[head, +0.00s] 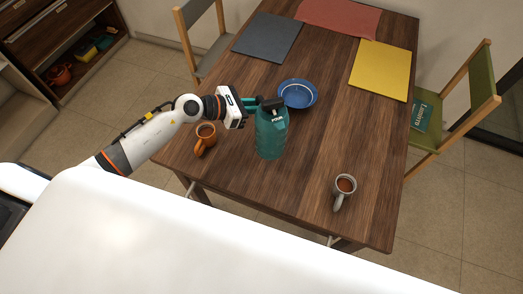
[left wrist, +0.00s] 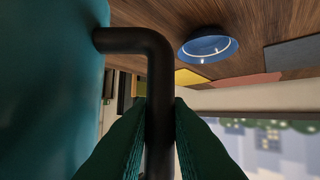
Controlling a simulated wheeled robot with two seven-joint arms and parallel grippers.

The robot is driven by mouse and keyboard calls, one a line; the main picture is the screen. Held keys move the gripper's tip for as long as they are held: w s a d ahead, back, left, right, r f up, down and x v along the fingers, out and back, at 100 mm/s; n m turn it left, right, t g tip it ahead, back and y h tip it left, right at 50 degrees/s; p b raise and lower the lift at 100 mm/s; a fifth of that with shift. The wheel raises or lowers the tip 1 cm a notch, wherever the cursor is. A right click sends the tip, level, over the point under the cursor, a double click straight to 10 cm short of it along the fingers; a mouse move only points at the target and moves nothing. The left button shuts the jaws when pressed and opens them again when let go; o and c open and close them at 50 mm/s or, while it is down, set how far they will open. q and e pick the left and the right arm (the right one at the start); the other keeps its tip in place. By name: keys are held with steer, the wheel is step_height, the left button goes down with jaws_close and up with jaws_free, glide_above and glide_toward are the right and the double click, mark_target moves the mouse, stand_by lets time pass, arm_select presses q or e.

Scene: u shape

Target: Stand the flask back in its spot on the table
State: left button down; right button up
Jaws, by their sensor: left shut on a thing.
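The flask (head: 271,138) is teal with a dark top and looks upright over the near middle of the table (head: 310,190). I cannot tell whether its base touches the tabletop. My left gripper (head: 257,101) reaches it from the left, near its top. In the left wrist view the flask's teal body (left wrist: 45,90) fills the left side. There the green fingers of my left gripper (left wrist: 160,125) are closed around its black handle (left wrist: 158,70). My right gripper is not in view.
An orange mug (head: 206,134) stands left of the flask, below my left forearm. A blue bowl (head: 298,94) sits just behind the flask. A grey mug (head: 344,187) stands to the right. Grey, red and yellow placemats (head: 382,70) lie farther back. Chairs flank the table.

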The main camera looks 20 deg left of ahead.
arm_select(q)
step_height(320, 180, down, 10)
steer(key=shift+r+b, duration=0.25)
steer(key=shift+b, duration=0.3)
steer(key=shift+f, duration=0.1)
steer(key=c, duration=1.4)
jaws_free()
steer(key=shift+s+f, duration=0.1)
steer(key=shift+o, duration=0.2)
